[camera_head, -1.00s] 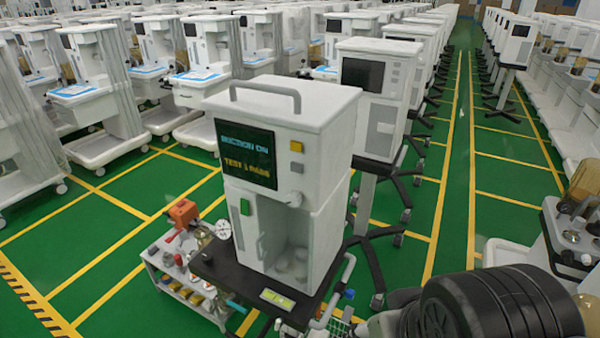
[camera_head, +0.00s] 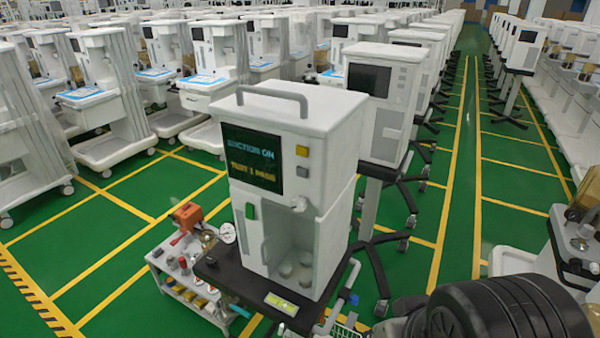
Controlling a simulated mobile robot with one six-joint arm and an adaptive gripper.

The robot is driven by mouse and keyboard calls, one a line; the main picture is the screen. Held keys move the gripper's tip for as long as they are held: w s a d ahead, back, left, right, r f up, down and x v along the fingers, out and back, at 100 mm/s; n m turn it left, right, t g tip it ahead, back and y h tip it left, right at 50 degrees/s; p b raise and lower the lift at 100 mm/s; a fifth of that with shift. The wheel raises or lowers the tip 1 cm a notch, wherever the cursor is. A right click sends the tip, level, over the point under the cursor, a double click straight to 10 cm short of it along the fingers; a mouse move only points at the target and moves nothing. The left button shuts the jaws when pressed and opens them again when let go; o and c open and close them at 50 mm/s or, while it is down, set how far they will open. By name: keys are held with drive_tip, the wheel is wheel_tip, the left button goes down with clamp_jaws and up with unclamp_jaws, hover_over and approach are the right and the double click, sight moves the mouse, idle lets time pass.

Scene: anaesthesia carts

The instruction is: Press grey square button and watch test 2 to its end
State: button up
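The white machine (camera_head: 310,112) with a grey top handle stands on a dark cart top in the middle of the head view. Its dark screen (camera_head: 253,160) reads "SUCTION ON" in blue-green and what looks like "TEST 1 PASS" in yellow. Right of the screen is a yellow square button (camera_head: 302,151), with the grey square button (camera_head: 302,171) just below it. Nothing touches the buttons. Part of my dark arm shows at the lower right; my gripper is not in view.
A small trolley (camera_head: 211,308) with an orange device (camera_head: 187,215) and a round gauge (camera_head: 227,232) stands left of the machine. Rows of similar white machines fill the back and both sides. Green floor with yellow lines is open at the left and along the right aisle.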

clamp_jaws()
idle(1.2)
